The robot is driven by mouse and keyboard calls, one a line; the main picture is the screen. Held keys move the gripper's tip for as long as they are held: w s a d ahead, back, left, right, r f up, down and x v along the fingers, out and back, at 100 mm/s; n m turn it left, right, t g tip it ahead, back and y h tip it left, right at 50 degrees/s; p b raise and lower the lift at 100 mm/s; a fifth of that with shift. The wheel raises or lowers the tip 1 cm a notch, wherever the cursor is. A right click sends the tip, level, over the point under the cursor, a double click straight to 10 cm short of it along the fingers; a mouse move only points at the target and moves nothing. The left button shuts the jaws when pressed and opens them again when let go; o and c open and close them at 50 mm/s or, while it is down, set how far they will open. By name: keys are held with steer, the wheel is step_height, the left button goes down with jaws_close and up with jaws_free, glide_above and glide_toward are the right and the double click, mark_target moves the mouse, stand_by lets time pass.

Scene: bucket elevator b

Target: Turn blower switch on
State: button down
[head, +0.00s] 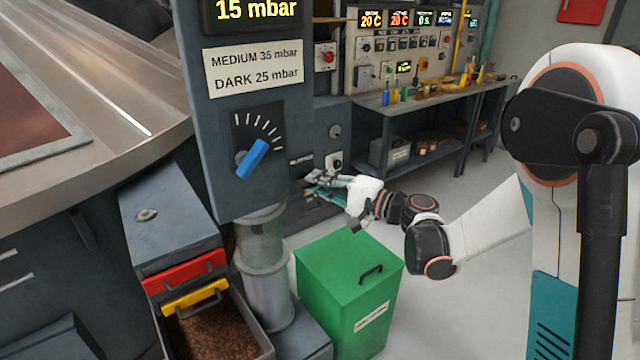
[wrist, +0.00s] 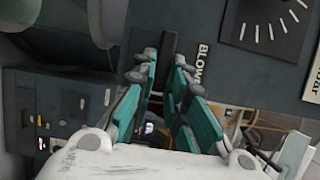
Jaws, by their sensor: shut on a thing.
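My gripper (head: 318,187) reaches to the dark panel behind the green bin, just below a partly hidden BLOWER label (head: 300,160). In the wrist view, my gripper (wrist: 168,72) has its teal finger pads on both sides of a dark, narrow blower switch lever (wrist: 169,46), shut on it. The BLOWER label (wrist: 200,64) sits just right of the lever in that view. In the head view, my fingers mostly hide the lever, and I cannot tell its exact position.
A green bin (head: 345,270) stands below my wrist. A column with a blue-pointer dial (head: 252,158) and a 15 mbar display (head: 256,10) stands left of my gripper. A white-plated knob (head: 334,162) is close above my gripper. A workbench (head: 440,95) is behind; floor to the right is clear.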

steer(key=c, duration=1.6)
jaws_free()
steer(key=shift+d, duration=0.1)
steer(key=v, duration=1.2)
steer(key=shift+f, duration=0.15)
steer(key=s+a+n+g+h, duration=0.3)
steer(key=s+h, duration=0.4)
steer(key=s, duration=0.6)
steer(key=s+d+f+n+h, duration=0.2)
steer(key=s+d+n+h, duration=0.1)
steer(key=s+d+h, duration=0.5)
steer(key=s+d, duration=0.2)
steer(key=s, duration=0.2)
steer(key=shift+s+d+f+n, duration=0.3)
steer(key=shift+s+n, duration=0.1)
